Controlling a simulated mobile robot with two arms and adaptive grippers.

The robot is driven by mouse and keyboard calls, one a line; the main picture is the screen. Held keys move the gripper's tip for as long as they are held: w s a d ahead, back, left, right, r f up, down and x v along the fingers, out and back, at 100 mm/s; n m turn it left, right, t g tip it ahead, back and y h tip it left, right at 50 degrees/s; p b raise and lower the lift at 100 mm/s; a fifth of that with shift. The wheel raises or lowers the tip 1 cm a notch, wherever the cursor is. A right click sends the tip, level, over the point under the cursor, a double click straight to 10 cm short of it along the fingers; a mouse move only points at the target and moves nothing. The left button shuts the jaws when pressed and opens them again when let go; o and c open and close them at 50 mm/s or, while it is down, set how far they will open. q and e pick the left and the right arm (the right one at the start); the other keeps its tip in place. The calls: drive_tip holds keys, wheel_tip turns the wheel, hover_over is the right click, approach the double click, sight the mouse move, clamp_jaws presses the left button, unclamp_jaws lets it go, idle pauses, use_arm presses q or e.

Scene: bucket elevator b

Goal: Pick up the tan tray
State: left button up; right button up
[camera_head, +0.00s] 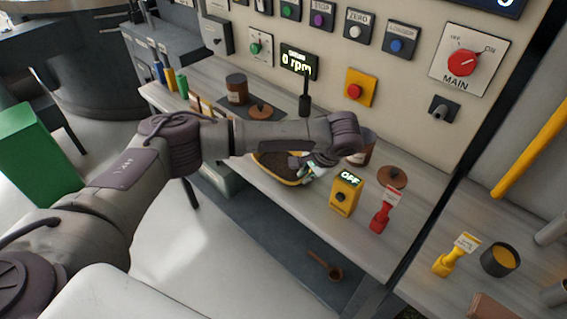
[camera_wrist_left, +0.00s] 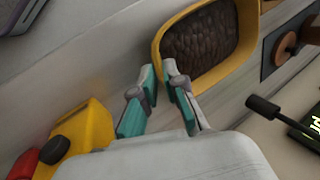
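The tan tray (camera_head: 291,182) is a yellow-rimmed shallow tray full of dark brown beans on the counter, partly hidden behind my left arm in the head view. In the left wrist view the tan tray (camera_wrist_left: 248,28) fills the upper middle. My left gripper (camera_wrist_left: 160,72) has its teal-padded fingers drawn close together at the near corner of the rim. One finger is inside over the beans, the other outside, with the rim between them. In the head view my left gripper (camera_head: 305,170) is at the tray's right end, mostly hidden by the wrist. My right gripper is out of view.
A yellow OFF box (camera_head: 344,190) and a red-tagged item (camera_head: 384,212) stand right of the tray. A black upright handle (camera_head: 305,100) stands behind it, below the control panel. A wooden scoop (camera_head: 326,266) lies on the lower shelf. A green box (camera_head: 38,155) is at left.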

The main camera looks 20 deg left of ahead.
sight(301, 179)
use_arm(q)
drive_tip(key=x, duration=0.1)
drive_tip(key=p+x, duration=0.1)
drive_tip(key=x, duration=0.1)
drive_tip(key=shift+a+f, duration=0.25)
drive_tip(key=shift+a, duration=0.05)
drive_tip(key=shift+w+a+f, duration=0.1)
drive_tip(key=shift+f, duration=0.35)
clamp_jaws()
wheel_tip(301, 179, up, 10)
drive_tip(key=shift+f+b, duration=0.2)
drive_tip(key=shift+b, duration=0.7)
drive_tip(key=shift+r, duration=0.3)
